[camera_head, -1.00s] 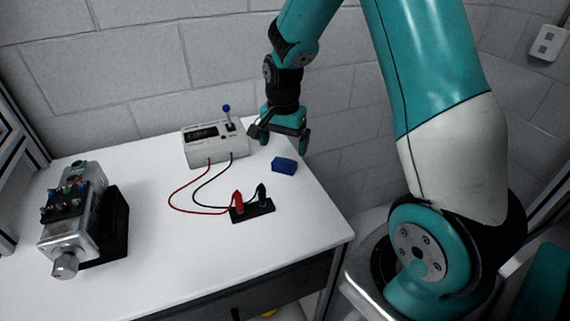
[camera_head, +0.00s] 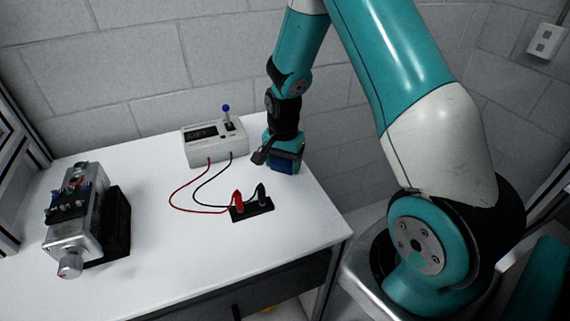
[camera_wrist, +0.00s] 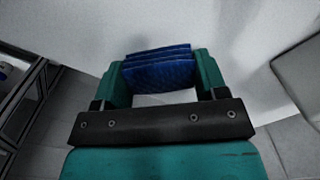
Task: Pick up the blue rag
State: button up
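The blue rag (camera_wrist: 158,70) is a small folded block with several layered edges. It lies between the two fingers of my gripper (camera_wrist: 160,80) in the wrist view and spans nearly the whole space between them. In the head view my gripper (camera_head: 279,163) is down at the right part of the table, around the rag (camera_head: 286,161), and partly hides it. The fingers stand wide apart with the rag between them. I cannot tell whether they press on it.
A white meter box (camera_head: 214,143) with a blue-tipped lever stands left of my gripper. Its red and black leads run to a black terminal block (camera_head: 252,208) in front. A metal device (camera_head: 75,215) is at the left. The white table (camera_head: 200,255) is clear between them.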

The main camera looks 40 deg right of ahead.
aim_at(283, 161)
jog(key=c, duration=0.4)
jog(key=shift+r, duration=0.1)
notch_tip(283, 161, up, 20)
jog(key=b, duration=0.1)
jog(key=shift+b, duration=0.3)
